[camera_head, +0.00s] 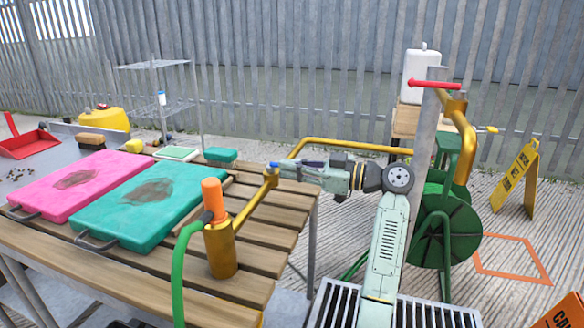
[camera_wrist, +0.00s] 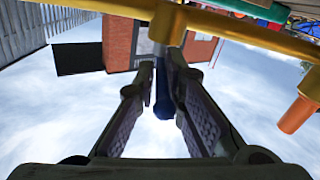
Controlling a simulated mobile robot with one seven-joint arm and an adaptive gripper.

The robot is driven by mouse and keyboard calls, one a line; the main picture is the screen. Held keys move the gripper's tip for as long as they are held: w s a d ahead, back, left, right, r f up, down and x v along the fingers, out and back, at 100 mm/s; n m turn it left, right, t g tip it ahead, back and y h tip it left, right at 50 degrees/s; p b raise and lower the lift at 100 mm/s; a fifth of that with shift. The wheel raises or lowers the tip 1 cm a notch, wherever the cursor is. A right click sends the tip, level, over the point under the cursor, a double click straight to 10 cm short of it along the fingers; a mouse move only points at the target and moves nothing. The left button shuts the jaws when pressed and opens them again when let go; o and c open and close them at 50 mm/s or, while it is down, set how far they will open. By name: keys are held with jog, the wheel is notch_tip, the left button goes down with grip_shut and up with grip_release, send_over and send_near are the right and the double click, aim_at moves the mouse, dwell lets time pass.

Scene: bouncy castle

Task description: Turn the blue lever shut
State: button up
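The blue lever (camera_wrist: 164,104) hangs from the yellow-brass pipe (camera_wrist: 230,30) in the wrist view, standing between my two fingers. In the head view only a small bit of blue (camera_head: 272,164) shows on the upright end of the brass pipe (camera_head: 253,203), at my fingertips. My gripper (camera_wrist: 163,80) is around the lever with its fingers apart. The lever looks closer to the right finger, and I cannot tell whether it touches. In the head view my gripper (camera_head: 285,166) reaches left over the slatted table's right edge.
An orange-capped brass post (camera_head: 221,250) with a green hose stands on the slatted table (camera_head: 270,240). Pink (camera_head: 105,172) and teal (camera_head: 180,190) boards lie left of it. A green hose reel (camera_head: 455,235) and a brass pipe with a red handle (camera_head: 436,84) stand at right.

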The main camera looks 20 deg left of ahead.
jog(key=o, duration=0.4)
jog(key=shift+s+a+r, duration=0.1)
jog(key=shift+c, duration=0.2)
jog(key=d, duration=1.2)
jog(key=shift+s, duration=0.1)
jog(key=shift+c, duration=0.6)
